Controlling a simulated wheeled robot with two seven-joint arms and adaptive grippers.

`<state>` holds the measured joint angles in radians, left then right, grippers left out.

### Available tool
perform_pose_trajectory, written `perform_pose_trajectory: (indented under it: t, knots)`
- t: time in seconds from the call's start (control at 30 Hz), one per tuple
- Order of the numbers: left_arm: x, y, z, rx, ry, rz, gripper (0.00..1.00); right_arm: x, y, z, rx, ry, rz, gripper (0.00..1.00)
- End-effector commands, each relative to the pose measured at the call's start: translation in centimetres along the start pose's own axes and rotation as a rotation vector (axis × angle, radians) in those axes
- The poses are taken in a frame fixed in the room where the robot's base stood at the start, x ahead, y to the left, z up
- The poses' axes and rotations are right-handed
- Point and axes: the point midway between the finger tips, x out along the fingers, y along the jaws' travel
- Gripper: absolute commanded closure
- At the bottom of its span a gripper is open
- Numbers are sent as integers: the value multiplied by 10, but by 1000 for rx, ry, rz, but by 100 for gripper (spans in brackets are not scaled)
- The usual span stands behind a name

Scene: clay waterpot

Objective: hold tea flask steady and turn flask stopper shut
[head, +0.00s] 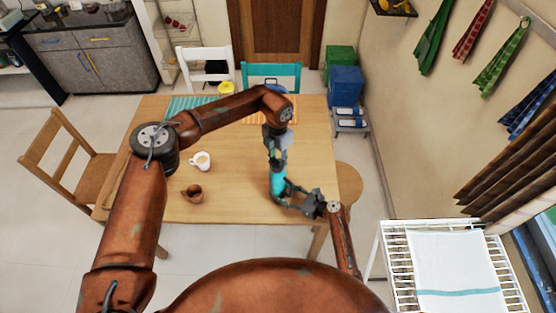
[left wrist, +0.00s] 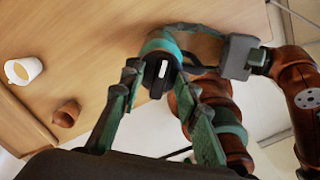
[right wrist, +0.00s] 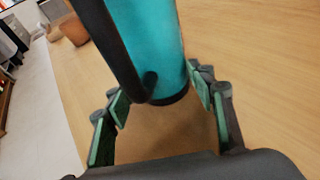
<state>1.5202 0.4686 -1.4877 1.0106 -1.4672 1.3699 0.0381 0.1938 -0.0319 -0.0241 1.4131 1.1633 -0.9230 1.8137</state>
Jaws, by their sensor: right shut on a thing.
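The teal tea flask (head: 278,180) is near the right end of the wooden table, roughly upright. My right gripper (head: 284,197) is shut on its lower part; in the right wrist view the teal body (right wrist: 150,40) with its black handle (right wrist: 112,45) stands between the fingers. I cannot tell if its base touches the table. My left gripper (head: 274,153) is above the flask, pointing down. In the left wrist view its open fingers (left wrist: 158,88) are on either side of the black flask stopper (left wrist: 162,72), which has a white bar.
Placemats lie along the far edge. A white drying rack (head: 400,270) is at the right. The table's middle is clear.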

Motion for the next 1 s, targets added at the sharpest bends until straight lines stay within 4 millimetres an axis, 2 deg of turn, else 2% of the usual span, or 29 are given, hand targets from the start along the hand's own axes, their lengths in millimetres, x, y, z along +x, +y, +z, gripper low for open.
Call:
perform_pose_trajectory:
  t: [0.17,0.4,0.6,0.8,1.0]
  knots:
    - [-20,0,1,0,-3,0,70,0,1,-1,2,2,2,63]
    - [-70,0,1,0,-3,1,70,0,1,-2,2,2,2,63]
    - [-104,0,1,1,-3,1,70,0,1,-2,2,2,2,63]
    - [-118,0,1,0,-1,-1,70,0,1,-2,2,2,2,63]
    - [-120,0,1,1,-1,-1,70,0,1,-2,2,2,2,63]
